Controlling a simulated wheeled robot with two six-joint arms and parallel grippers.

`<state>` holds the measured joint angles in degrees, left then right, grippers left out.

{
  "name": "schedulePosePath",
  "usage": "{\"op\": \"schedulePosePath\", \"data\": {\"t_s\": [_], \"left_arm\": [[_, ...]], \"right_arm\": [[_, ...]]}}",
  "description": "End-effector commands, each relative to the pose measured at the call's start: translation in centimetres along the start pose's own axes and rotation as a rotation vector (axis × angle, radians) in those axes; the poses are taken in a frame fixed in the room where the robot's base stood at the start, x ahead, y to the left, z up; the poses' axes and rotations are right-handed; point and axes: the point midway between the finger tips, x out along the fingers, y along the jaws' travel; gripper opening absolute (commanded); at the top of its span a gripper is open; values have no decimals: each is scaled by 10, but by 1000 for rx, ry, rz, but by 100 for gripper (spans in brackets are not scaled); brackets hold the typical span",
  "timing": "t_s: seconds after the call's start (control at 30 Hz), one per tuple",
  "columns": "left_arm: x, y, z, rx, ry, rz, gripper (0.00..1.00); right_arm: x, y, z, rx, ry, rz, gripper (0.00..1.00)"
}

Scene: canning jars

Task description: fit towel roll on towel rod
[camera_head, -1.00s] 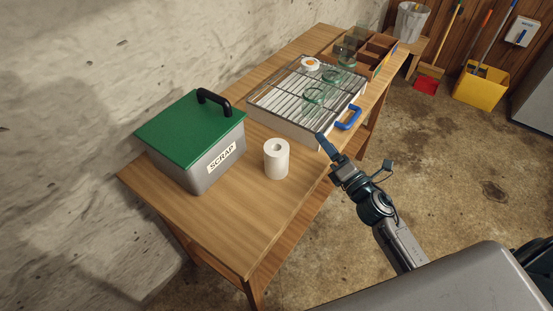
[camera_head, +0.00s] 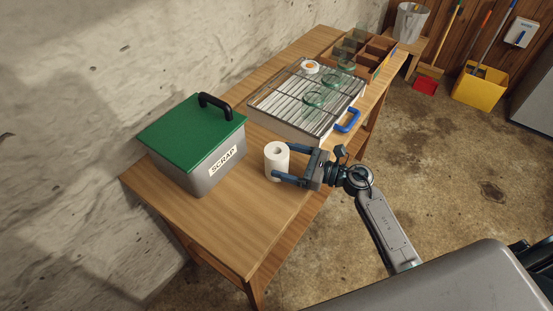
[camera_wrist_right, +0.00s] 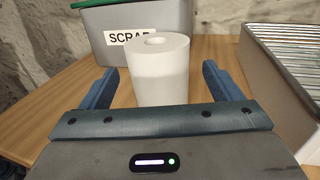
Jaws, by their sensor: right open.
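The white towel roll (camera_head: 277,162) stands upright on the wooden table, right of the scrap bin. My right gripper (camera_head: 281,162) is open, with its blue fingers pointing at the roll and reaching to about its near side in the head view. In the right wrist view the roll (camera_wrist_right: 161,72) stands centred in the gap between the fingers (camera_wrist_right: 160,88), with room on both sides. I see no towel rod that I can make out in these views. My left gripper is not in view.
A grey bin with a green lid and SCRAP label (camera_head: 222,160) stands left of the roll. The table's front end (camera_head: 235,235) is bare.

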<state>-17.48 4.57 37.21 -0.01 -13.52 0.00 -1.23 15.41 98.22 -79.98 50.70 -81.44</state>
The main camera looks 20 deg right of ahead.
Motion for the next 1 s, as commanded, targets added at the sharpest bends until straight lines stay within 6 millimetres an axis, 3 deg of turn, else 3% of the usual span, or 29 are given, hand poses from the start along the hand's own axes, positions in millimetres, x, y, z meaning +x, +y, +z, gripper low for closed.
{"op": "schedulePosePath", "data": {"t_s": [0.4, 0.7, 0.93, 1.0], "left_arm": [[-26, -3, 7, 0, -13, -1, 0], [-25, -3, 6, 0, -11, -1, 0], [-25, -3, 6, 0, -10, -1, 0], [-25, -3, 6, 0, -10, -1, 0]], "right_arm": [[48, 1, -4, 4, -2, -1, 85], [53, 1, -7, 1, 1, -1, 85], [53, 1, -7, 2, 0, -1, 40], [53, 1, -7, 1, 0, -1, 36]]}}
